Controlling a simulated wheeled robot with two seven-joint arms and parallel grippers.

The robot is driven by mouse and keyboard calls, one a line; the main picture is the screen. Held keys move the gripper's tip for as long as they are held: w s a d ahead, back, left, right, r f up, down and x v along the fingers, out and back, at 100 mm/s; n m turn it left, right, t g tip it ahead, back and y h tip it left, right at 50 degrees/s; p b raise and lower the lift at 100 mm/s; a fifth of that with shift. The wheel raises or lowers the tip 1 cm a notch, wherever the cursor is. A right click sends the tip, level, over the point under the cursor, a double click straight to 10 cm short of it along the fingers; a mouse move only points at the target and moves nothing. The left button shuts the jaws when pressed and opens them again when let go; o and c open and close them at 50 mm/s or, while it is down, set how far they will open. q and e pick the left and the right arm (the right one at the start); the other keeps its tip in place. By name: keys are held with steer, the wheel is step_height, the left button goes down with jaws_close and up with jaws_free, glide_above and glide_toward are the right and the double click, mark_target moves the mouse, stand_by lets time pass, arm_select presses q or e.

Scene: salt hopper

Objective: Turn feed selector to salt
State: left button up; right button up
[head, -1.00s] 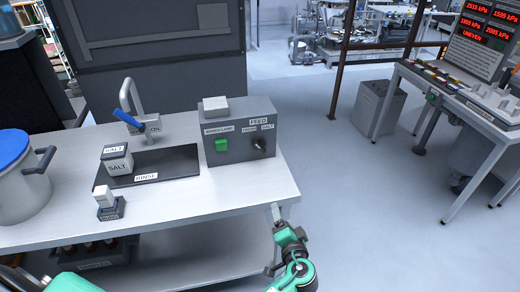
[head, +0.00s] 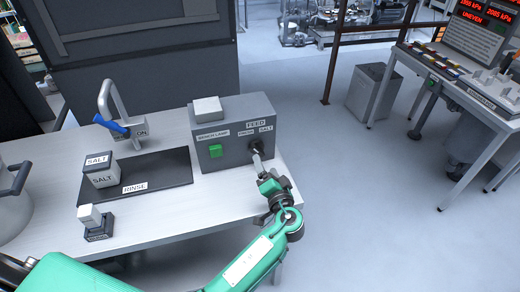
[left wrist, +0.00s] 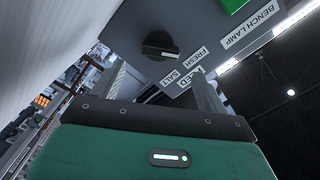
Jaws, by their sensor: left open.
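The feed selector is a black round knob (head: 255,146) on the front of a grey control box (head: 229,160), under the word FEED, with FRESH and SALT labels beside it. In the left wrist view the knob (left wrist: 160,45) shows a white mark that appears to point toward the FRESH label (left wrist: 199,57) rather than the SALT label (left wrist: 174,79). My left gripper (head: 258,161) is just in front of the knob and partly overlaps it in the head view. In the left wrist view its open fingers (left wrist: 160,78) are spread with nothing between them, and the knob lies beyond. My right gripper is not in view.
A green bench lamp button (head: 215,150) sits left of the selector.

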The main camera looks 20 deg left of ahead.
mark_target(260, 153)
arm_select(q)
steer(key=p+x, duration=0.1)
steer(key=x, duration=0.5)
steer(key=shift+r+p, duration=0.1)
steer(key=shift+p, duration=0.2)
steer(key=shift+w+a, duration=0.35)
steer(key=shift+w, duration=0.05)
steer(key=c, duration=1)
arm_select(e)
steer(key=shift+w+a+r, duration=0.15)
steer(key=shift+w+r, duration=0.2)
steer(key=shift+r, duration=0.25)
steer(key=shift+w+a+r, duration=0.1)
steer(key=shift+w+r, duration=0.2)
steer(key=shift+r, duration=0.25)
